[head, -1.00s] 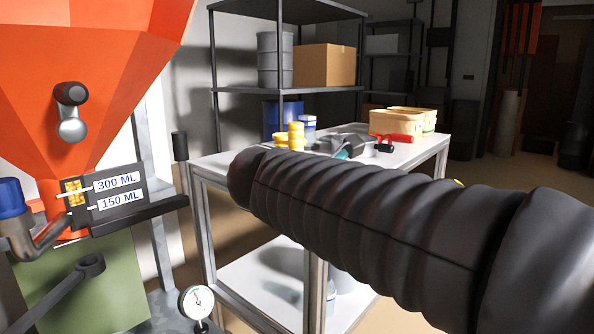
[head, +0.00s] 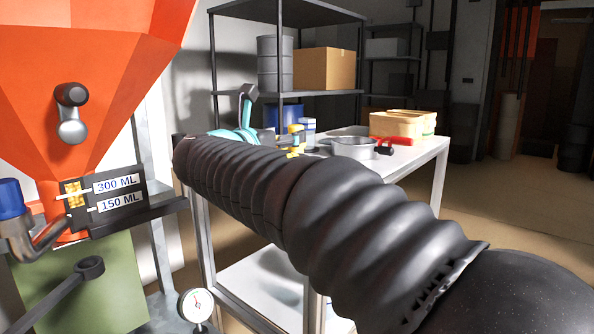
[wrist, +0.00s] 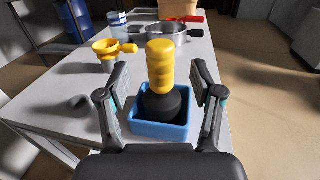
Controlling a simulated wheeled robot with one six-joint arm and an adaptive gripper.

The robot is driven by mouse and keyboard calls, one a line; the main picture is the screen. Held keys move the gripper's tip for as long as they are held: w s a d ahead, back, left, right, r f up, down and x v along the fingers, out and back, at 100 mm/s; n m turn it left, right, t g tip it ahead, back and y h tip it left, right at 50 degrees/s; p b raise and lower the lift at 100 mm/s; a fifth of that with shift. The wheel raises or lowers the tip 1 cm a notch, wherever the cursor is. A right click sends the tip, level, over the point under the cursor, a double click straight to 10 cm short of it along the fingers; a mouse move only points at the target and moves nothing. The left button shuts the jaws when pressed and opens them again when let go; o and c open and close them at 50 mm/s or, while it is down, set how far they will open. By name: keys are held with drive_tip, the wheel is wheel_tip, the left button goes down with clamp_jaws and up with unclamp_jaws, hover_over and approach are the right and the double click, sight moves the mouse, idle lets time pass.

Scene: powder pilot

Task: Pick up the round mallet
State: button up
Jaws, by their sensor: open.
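The round mallet (wrist: 161,68) shows in the wrist view, with a yellow ribbed handle pointing up and a black rounded head below. Its head sits down inside a small blue open bin (wrist: 148,132) on the table, and its lower part is hidden by the bin wall. My gripper (wrist: 161,72) is open, with one finger on each side of the mallet and visible gaps to the handle. In the head view my gripper (head: 240,118) shows partly behind my arm, above the table's left end. The mallet and bin are not visible there.
On the grey table (wrist: 70,92) beyond the bin stand a yellow funnel (wrist: 106,50), a white-and-blue can (wrist: 117,24), and a metal pan (wrist: 168,34) with a black handle. A cardboard box (wrist: 178,8) is at the far end. An orange hopper (head: 85,45) stands left of my arm.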

sight(292, 131)
drive_tip(key=shift+r+x, duration=0.2)
drive_tip(key=shift+x, duration=2.55)
clamp_jaws()
